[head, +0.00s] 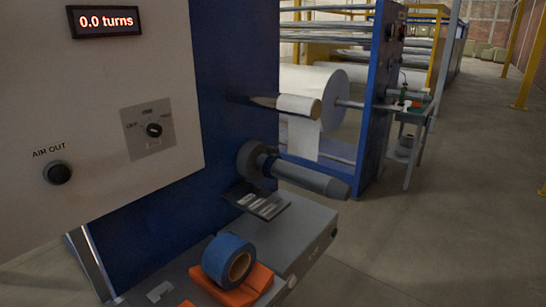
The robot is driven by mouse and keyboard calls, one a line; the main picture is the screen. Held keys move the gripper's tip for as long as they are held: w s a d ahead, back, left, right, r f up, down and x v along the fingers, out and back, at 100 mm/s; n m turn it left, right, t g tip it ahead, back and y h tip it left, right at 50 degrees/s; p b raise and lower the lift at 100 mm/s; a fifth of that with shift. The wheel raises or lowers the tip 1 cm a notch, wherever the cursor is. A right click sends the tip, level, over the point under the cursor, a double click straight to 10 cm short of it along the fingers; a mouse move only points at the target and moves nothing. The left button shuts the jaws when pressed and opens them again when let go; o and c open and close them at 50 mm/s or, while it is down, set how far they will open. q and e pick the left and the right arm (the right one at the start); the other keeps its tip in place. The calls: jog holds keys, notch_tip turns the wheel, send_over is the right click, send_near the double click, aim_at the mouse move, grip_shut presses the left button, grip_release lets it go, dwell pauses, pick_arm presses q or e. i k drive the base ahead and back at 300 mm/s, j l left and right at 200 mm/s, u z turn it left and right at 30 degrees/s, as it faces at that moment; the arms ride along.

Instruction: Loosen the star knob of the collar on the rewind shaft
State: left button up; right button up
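The grey rewind shaft (310,178) sticks out from the blue machine side toward the right, with a tapered free end. A dark grey ring (250,160), seemingly the collar, sits around its base close to the blue panel. I cannot make out a star knob on it; it is too small or hidden from this side. Neither of my grippers is in view.
A display (106,21) reads "0.0 turns" above a selector switch (153,129) and an AIR OUT button (57,173). Below the shaft, a grey ledge (310,235) carries a blue tape roll (222,255) on an orange holder (250,291). Open floor (450,220) lies right.

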aim_at(272, 150)
jog(key=i+l+u, duration=0.1)
jog(key=u, duration=0.3)
jog(key=i+l+u, duration=0.15)
jog(key=u, duration=0.25)
jog(key=i+l+u, duration=0.1)
jog(key=u, duration=0.25)
jog(key=i+l+u, duration=0.15)
jog(key=l, duration=0.45)
jog(key=i+l+u, duration=0.15)
jog(key=l, duration=0.45)
jog(key=i+l+u, duration=0.15)
jog(key=l, duration=0.5)
jog(key=l+u, duration=0.15)
jog(key=l, duration=0.5)
